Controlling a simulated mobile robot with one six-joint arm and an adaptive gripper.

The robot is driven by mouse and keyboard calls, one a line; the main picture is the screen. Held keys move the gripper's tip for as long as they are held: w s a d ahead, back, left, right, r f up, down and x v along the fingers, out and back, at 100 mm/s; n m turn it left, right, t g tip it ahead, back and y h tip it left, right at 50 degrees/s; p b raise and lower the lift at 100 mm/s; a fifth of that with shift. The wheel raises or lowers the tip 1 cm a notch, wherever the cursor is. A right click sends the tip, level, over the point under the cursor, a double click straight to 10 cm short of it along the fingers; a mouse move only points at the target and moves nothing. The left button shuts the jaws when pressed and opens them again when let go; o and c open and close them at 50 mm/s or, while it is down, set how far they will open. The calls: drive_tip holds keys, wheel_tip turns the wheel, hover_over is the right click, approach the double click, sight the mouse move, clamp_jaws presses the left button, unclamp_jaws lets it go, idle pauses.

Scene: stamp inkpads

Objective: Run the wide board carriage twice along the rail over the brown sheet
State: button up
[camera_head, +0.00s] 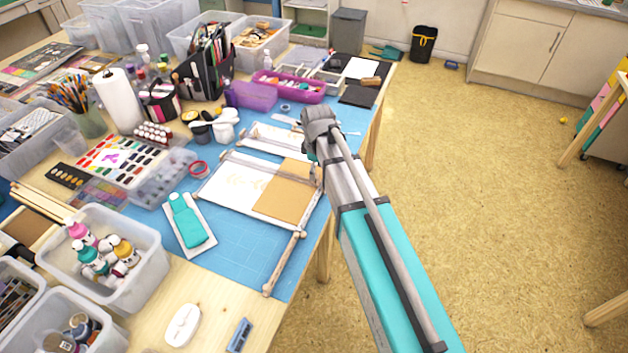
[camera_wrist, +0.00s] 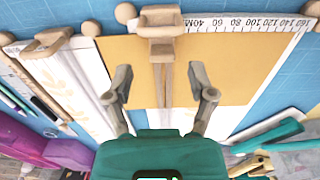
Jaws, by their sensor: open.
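A second tan clamp (camera_wrist: 48,42) and white boards with pale leaf prints (camera_wrist: 78,80) lie at the left. A teal tool (camera_head: 187,222) rests on a white tray. Bins and paints crowd the table's left side. The floor (camera_head: 480,200) right of the table is clear.

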drive_tip(key=shift+f+b, duration=1.05)
drive_tip(key=shift+f, duration=0.35)
clamp_jaws()
drive_tip(key=shift+w+a, duration=0.1)
drive_tip(key=shift+a, duration=0.05)
